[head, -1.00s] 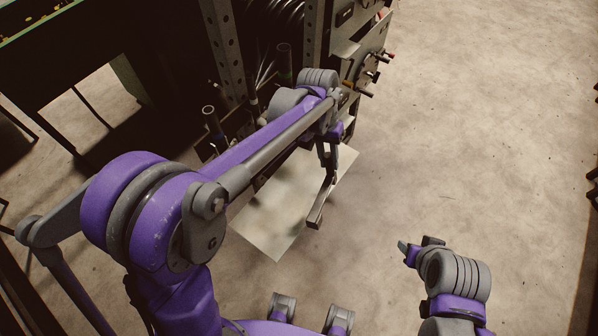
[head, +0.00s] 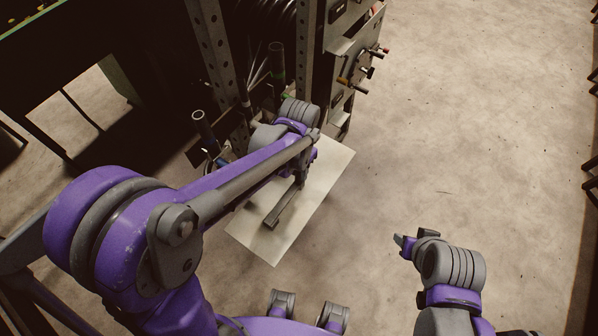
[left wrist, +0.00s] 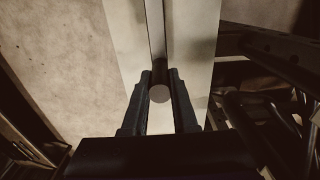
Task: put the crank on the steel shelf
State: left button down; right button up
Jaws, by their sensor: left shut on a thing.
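The crank (head: 281,208) is a dark grey bar held by my left gripper (head: 301,178). In the left wrist view, the left gripper (left wrist: 160,82) has its two dark fingers on either side of the crank's round end (left wrist: 160,94), and the bar (left wrist: 156,35) stretches away beyond it. The steel shelf (head: 316,204) is a pale flat plate beneath the crank; it also fills the middle of the left wrist view (left wrist: 193,45). Whether the crank touches the plate cannot be told. My right gripper (head: 404,243) is apart, to the right; its finger opening is unclear.
A dark rack with a perforated post (head: 216,50) and upright tubes (head: 203,128) stands left of and behind the shelf. The concrete floor (head: 480,130) on the right is clear.

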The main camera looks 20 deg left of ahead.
pick_arm(q)
jog(key=shift+f, duration=0.4)
jog(key=c, duration=0.7)
grip_release()
notch_tip(320, 180, up, 11)
jog(key=shift+p, duration=0.55)
jog(key=shift+r, duration=0.35)
jog(key=shift+s+a+r, duration=0.1)
jog(key=shift+s+r, duration=0.05)
jog(key=shift+s, duration=0.05)
jog(key=s+a+f+n+t, duration=0.1)
jog(key=s+a+n+t, duration=0.1)
jog(key=s, duration=0.4)
jog(key=s+a+f+n+t, duration=0.2)
jog(key=s+a+t, duration=0.1)
jog(key=s, duration=0.4)
jog(key=shift+s+a+f, duration=0.2)
jog(key=shift+a+f, duration=0.05)
jog(key=shift+a, duration=0.45)
